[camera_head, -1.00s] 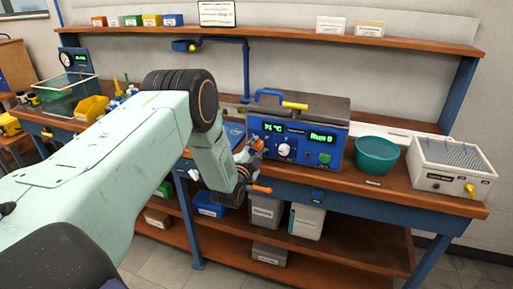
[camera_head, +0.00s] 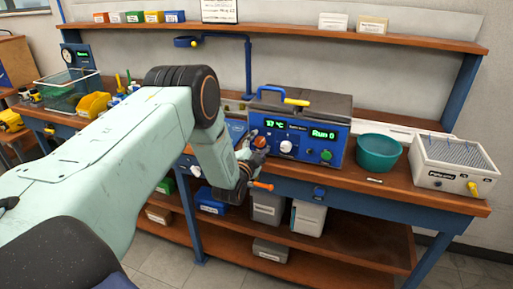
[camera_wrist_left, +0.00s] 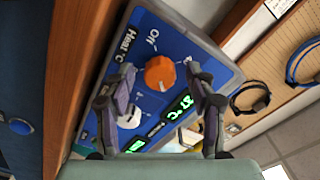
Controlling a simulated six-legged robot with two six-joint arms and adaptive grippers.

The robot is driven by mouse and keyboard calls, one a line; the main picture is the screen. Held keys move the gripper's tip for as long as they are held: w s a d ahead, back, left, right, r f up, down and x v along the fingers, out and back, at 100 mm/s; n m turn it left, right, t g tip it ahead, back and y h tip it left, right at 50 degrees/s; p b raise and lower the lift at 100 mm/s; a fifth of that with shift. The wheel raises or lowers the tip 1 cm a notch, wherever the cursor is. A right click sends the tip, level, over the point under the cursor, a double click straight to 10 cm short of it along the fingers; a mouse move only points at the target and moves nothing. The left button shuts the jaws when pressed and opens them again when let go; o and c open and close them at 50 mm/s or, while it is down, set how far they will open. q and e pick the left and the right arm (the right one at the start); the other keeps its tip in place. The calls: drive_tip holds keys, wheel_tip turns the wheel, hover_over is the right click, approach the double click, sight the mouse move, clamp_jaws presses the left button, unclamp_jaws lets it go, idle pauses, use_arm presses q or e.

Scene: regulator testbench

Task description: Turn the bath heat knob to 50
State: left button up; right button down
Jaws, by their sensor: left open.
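The bath unit (camera_head: 318,143) is a blue control panel with a dark lid and green displays, on the bench. The orange heat knob (camera_head: 260,142) is at its left side, partly hidden by my left gripper (camera_head: 248,150). In the left wrist view, the knob (camera_wrist_left: 160,73) sits between the two open fingers of my left gripper (camera_wrist_left: 161,80), with a visible gap on either side. "Heat °C" and "Off" labels are beside it. A white knob (camera_head: 286,147) is right of the orange one. The temperature display (camera_wrist_left: 178,105) seems to read 37 °C. My right gripper is not in view.
A teal bowl (camera_head: 378,153) and a white box with a grid top (camera_head: 452,165) stand right of the unit. A blue arm lamp-like post (camera_head: 248,70) rises behind. Cables (camera_wrist_left: 252,97) hang on a pegboard.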

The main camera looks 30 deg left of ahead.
use_arm(q)
drive_tip(key=v, duration=1.2)
drive_tip(key=shift+f, duration=0.1)
drive_tip(key=s+d+f+n+g+h+b, duration=0.1)
drive_tip(key=s+d+f+n+g+h, duration=0.1)
drive_tip(key=s+d+f+n+g, duration=0.35)
drive_tip(key=s+d+f+n+g+h+b, duration=0.1)
drive_tip(key=s+d+f+n+g, duration=0.15)
drive_tip(key=s+f, duration=0.55)
drive_tip(key=s+d+f+g+b, duration=0.2)
drive_tip(key=s+f+g, duration=0.1)
drive_tip(key=s, duration=0.5)
drive_tip(key=s+d+f+g+h+b, duration=0.1)
drive_tip(key=s+d+f+g+b, duration=0.1)
drive_tip(key=s+f, duration=0.3)
drive_tip(key=s+d+f+n+g+b, duration=0.1)
drive_tip(key=s+d+f+g, duration=0.2)
drive_tip(key=s, duration=0.7)
drive_tip(key=shift+s+d+f+g+b, duration=0.35)
drive_tip(key=shift+f+g+b, duration=0.05)
drive_tip(key=shift+f+g, duration=0.3)
drive_tip(key=shift+r, duration=0.1)
